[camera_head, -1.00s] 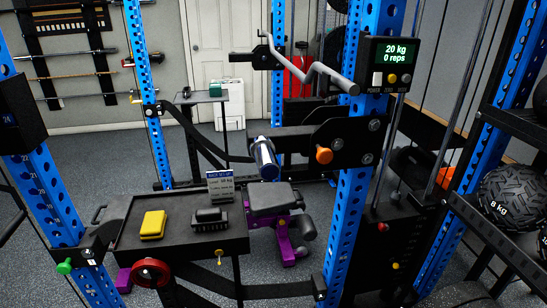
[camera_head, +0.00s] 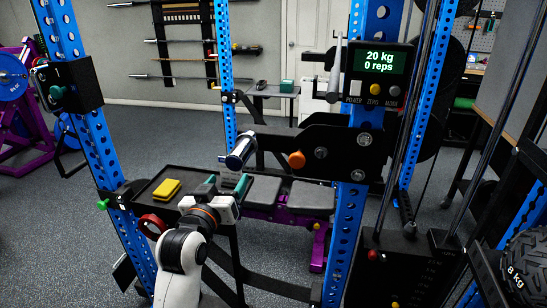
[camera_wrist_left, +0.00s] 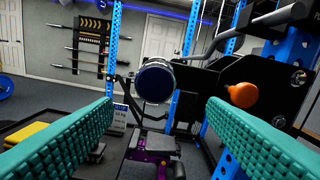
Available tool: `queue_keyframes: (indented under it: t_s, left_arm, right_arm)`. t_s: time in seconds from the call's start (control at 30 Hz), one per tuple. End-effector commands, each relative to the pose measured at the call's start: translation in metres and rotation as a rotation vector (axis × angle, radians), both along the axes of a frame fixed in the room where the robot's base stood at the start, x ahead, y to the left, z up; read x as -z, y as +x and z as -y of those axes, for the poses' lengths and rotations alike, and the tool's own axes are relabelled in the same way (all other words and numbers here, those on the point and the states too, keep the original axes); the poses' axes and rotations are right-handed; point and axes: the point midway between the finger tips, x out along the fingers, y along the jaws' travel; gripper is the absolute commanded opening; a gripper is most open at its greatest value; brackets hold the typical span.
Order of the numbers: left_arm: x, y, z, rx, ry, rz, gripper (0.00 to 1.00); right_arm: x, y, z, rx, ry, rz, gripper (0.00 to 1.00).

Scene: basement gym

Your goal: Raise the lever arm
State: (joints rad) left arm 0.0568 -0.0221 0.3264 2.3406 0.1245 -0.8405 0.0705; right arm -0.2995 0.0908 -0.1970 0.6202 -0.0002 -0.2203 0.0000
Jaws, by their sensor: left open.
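The lever arm (camera_head: 285,137) is a black bar on a plate bolted to the blue rack upright. Its handle (camera_head: 241,150), a dark blue and silver cylinder, sticks out toward me. An orange knob (camera_head: 296,160) sits beside it. In the left wrist view the round blue handle end (camera_wrist_left: 155,81) faces me, with the orange knob (camera_wrist_left: 243,95) to its right. My left gripper (camera_head: 224,183) is open and empty, just below and in front of the handle. Its teal fingers (camera_wrist_left: 160,106) spread to either side below the handle end, apart from it. My right gripper is not in view.
A black tray (camera_head: 150,187) with a yellow block (camera_head: 167,189) lies left of my left gripper. A grey padded bench (camera_head: 312,197) stands behind. A display (camera_head: 380,62) reads 20 kg, 0 reps. Blue uprights (camera_head: 88,130) flank the space.

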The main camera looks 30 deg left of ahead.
Motion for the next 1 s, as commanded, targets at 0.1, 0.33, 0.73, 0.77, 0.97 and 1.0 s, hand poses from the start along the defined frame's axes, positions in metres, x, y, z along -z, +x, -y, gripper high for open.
queue_keyframes:
  t_s: [0.1, 0.33, 0.73, 0.77, 0.97, 1.0]
  left_arm:
    - [-0.01, 0.0, -0.002, -0.006, 0.001, 0.018, 0.66]
    - [-0.011, 0.036, -0.01, -0.004, 0.001, 0.017, 0.66]
    - [-0.01, 0.102, -0.026, -0.004, 0.003, 0.016, 0.66]
    - [-0.009, 0.105, -0.027, -0.004, 0.003, 0.015, 0.66]
    - [-0.009, 0.113, -0.029, -0.004, 0.003, 0.016, 0.66]
    - [-0.009, 0.113, -0.029, -0.004, 0.003, 0.016, 0.66]
  right_arm:
    - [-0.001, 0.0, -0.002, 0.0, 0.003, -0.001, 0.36]
    - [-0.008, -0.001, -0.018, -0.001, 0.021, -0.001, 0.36]
    - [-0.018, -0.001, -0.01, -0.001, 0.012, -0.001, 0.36]
    - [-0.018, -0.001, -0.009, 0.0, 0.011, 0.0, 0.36]
    - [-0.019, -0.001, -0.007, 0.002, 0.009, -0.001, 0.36]
    - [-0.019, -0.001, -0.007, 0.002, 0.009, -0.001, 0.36]
